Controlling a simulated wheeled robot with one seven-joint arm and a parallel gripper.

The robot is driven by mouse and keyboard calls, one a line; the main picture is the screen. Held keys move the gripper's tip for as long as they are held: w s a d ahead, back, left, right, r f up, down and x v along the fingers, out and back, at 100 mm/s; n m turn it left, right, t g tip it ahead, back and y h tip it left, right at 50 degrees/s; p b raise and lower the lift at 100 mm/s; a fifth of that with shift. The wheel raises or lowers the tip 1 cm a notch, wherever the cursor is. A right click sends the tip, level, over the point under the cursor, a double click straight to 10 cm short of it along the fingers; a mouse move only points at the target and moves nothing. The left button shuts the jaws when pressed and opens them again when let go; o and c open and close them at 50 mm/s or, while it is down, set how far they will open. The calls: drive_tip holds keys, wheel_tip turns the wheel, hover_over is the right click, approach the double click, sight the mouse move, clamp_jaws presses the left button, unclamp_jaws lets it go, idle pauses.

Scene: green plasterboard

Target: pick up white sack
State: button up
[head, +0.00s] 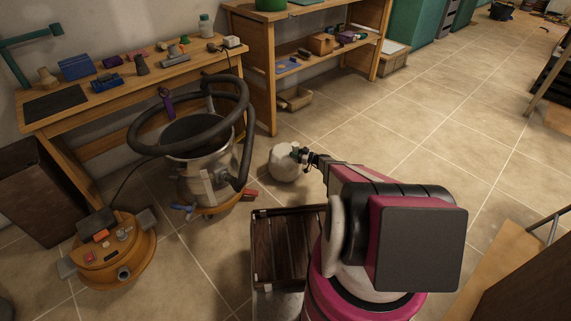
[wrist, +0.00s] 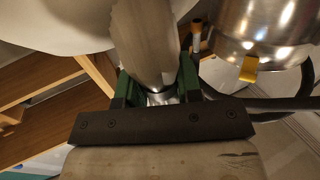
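The white sack (head: 284,166) is a pale, rounded bundle near the middle of the head view, right of the vacuum cleaner. My gripper (head: 301,156) is at its upper right side. In the wrist view, the sack's pale body (wrist: 60,25) fills the upper left. A greyish, narrowing part, which looks like the sack's gathered neck, runs between the green fingers of my gripper (wrist: 157,88). The fingers appear closed against both sides of it. I cannot tell whether the sack's underside touches the floor.
A vacuum cleaner drum (head: 203,160) with a thick black hose stands close left of the sack. Its orange motor head (head: 112,255) lies on the floor. A wooden workbench (head: 60,124) and a shelf unit (head: 262,75) line the wall. Tiled floor (head: 420,150) to the right is clear.

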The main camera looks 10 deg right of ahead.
clamp_jaws()
drive_tip(key=shift+r, duration=0.15)
